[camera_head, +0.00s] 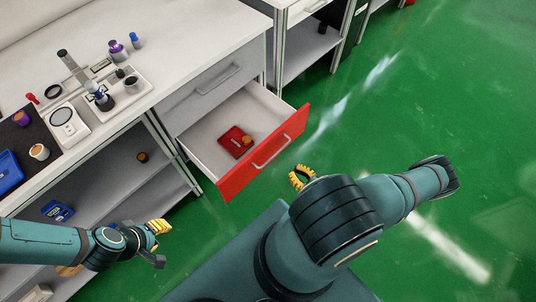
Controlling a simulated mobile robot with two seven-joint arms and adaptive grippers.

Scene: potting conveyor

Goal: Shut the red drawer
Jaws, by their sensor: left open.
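The red drawer (285,142) is pulled out of the white bench, its red front facing me with a pale handle (271,154). Inside it lie a red box (233,138) and a small orange-brown item (247,141). My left gripper (157,243) is open and empty, in front of the bench's lower shelves, left of and below the drawer front in the picture. My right gripper (301,177) shows only its yellow finger pads just below the drawer front's right part. My own arm hides the rest, and I cannot tell whether it touches the drawer.
A closed grey drawer (205,87) sits above the red one. The white worktop (190,45) holds a microscope-like device (81,75), bottles and a dark mat (15,137). Open shelves (120,179) lie left of the drawer. The green floor (430,90) is clear to the right.

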